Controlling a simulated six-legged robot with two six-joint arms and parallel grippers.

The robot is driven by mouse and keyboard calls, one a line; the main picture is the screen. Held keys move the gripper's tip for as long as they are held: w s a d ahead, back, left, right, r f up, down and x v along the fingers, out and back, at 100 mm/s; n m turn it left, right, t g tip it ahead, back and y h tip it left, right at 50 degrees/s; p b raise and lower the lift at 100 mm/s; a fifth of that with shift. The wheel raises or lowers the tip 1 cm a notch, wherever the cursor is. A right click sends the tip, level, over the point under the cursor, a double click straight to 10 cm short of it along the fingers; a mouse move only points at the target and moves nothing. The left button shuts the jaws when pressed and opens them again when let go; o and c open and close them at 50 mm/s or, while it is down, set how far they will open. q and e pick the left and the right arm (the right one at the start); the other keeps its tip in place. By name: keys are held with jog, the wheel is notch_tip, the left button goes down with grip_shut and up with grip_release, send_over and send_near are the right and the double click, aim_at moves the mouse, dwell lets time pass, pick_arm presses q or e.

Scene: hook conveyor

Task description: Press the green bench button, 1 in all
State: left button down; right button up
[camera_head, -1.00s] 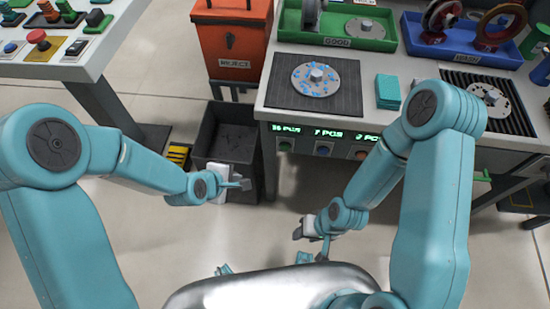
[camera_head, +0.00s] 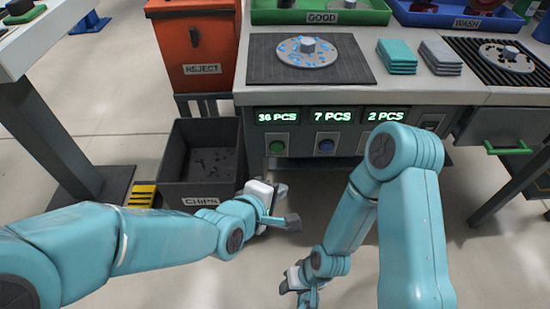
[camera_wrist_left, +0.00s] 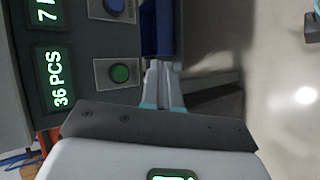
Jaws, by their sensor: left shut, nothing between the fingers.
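The green bench button (camera_head: 277,147) sits on the dark front panel of the bench, under the "36 PCS" display (camera_head: 277,116). It also shows in the left wrist view (camera_wrist_left: 120,73), on a light square plate, beside the fingertips. My left gripper (camera_head: 284,206) is shut and empty, below and in front of the button and apart from it. Its closed fingers (camera_wrist_left: 161,85) also show in the left wrist view. My right gripper (camera_head: 298,285) hangs low near the bottom of the head view; its finger opening is not clear.
A blue button (camera_head: 326,146) sits right of the green one; my right arm covers the panel beyond. A dark chips bin (camera_head: 200,190) stands on the floor at the left, below the orange reject box (camera_head: 200,45). A green drawer handle (camera_head: 507,148) sticks out at the right.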

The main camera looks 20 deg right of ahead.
aim_at(277, 148)
dwell(0.3)
pick_arm(q)
jog(key=w+d+p, duration=0.2)
jog(key=w+p, duration=0.1)
jog(key=w, duration=0.5)
jog(key=shift+w+d, duration=0.2)
jog(key=shift+w, duration=0.1)
jog(key=shift+p, duration=0.3)
dwell(1.5)
jog(key=shift+w+d, duration=0.1)
jog(key=shift+w, duration=0.3)
